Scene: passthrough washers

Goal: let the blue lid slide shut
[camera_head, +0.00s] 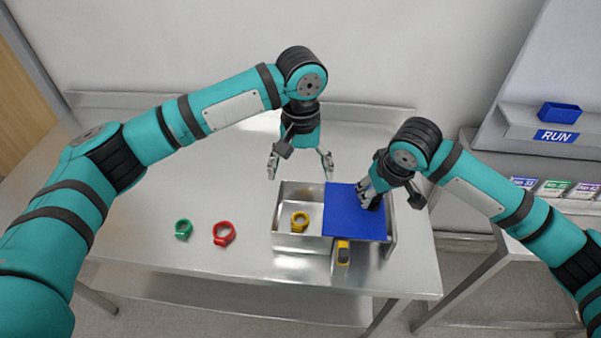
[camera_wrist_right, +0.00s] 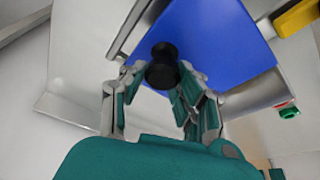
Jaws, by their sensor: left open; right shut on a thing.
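The blue lid (camera_head: 345,215) covers the right part of a metal box (camera_head: 283,241); the left part is uncovered. A yellow ring-shaped washer (camera_head: 300,221) stands in the uncovered part. My right gripper (camera_head: 368,198) is shut on the lid's black knob, at the lid's right side. In the right wrist view the fingers (camera_wrist_right: 165,84) close around the black knob (camera_wrist_right: 163,66) on the blue lid (camera_wrist_right: 215,40). My left gripper (camera_head: 299,172) is open and empty, above the table just behind the box's uncovered part.
A green washer (camera_head: 183,229) and a red washer (camera_head: 224,233) lie on the metal table (camera_head: 150,260), left of the box. A yellow part (camera_head: 343,253) sits at the box's front. A blue bin (camera_head: 559,112) stands above the RUN label at the right.

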